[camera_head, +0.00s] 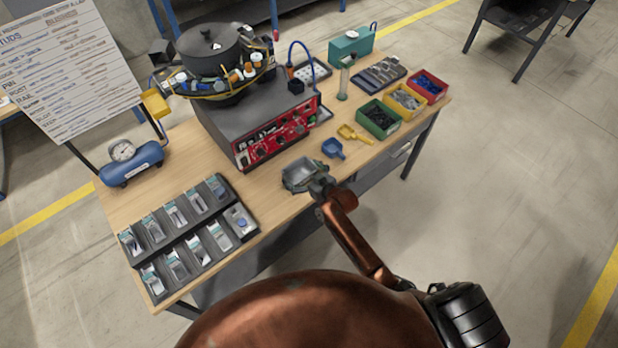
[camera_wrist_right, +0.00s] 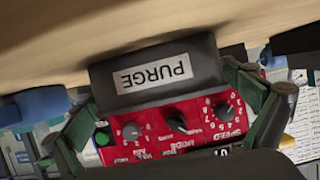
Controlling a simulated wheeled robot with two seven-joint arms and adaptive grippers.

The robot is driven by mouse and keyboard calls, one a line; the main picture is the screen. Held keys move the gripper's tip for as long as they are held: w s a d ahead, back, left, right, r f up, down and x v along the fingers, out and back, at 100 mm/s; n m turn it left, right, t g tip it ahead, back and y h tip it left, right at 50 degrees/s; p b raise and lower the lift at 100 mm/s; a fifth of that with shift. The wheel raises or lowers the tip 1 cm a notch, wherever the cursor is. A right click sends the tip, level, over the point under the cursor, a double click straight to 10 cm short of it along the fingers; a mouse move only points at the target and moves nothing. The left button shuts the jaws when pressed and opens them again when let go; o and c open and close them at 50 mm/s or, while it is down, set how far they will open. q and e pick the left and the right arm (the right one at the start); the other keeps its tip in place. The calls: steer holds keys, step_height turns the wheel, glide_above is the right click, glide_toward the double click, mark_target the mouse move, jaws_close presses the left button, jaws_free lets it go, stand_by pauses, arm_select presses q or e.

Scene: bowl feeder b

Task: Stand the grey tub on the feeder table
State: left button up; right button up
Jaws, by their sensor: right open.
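The grey tub (camera_head: 300,173) stands at the front edge of the wooden feeder table, in front of the red control panel. In the right wrist view, which is upside down, its dark side (camera_wrist_right: 160,72) shows a white PURGE label and it looks upright on the table top. My right gripper (camera_head: 318,186) is at the tub's near side. Its fingers are open, one on each side of the tub; I cannot tell whether they touch it. My left gripper is not in view.
The bowl feeder (camera_head: 212,50) sits on a grey box with a red panel (camera_head: 275,135). A blue scoop (camera_head: 333,148) and yellow scoop (camera_head: 354,134) lie right of the tub, near the green bin (camera_head: 378,121). A black tray of compartments (camera_head: 188,232) stands left. Bare wood lies between.

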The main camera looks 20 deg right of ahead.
steer(key=p+v, duration=0.1)
steer(key=v, duration=1)
steer(key=shift+s+d, duration=0.15)
steer(key=shift+s, duration=0.1)
steer(key=s+d+f+m+g+h, duration=0.1)
steer(key=s+d+f+g, duration=0.15)
steer(key=s+f, duration=0.6)
steer(key=s+d+f+g+h, duration=0.1)
steer(key=s+d+f, duration=0.25)
steer(key=f, duration=1.05)
steer(key=s+d+f+m+g+h, duration=0.1)
steer(key=s+d+f+g+h, duration=0.15)
steer(key=s+f, duration=0.65)
steer(key=s+f+g, duration=0.2)
steer(key=s+f, duration=0.4)
steer(key=s, duration=0.5)
steer(key=s+d+f+g, duration=0.1)
steer(key=s+f, duration=0.5)
steer(key=s, duration=0.6)
steer(key=s+f+g, duration=0.2)
steer(key=s+f, duration=0.4)
steer(key=s, duration=0.5)
steer(key=shift+s+d+m+g, duration=0.2)
steer(key=shift+d+m+g, duration=0.1)
steer(key=shift+d+g, duration=0.1)
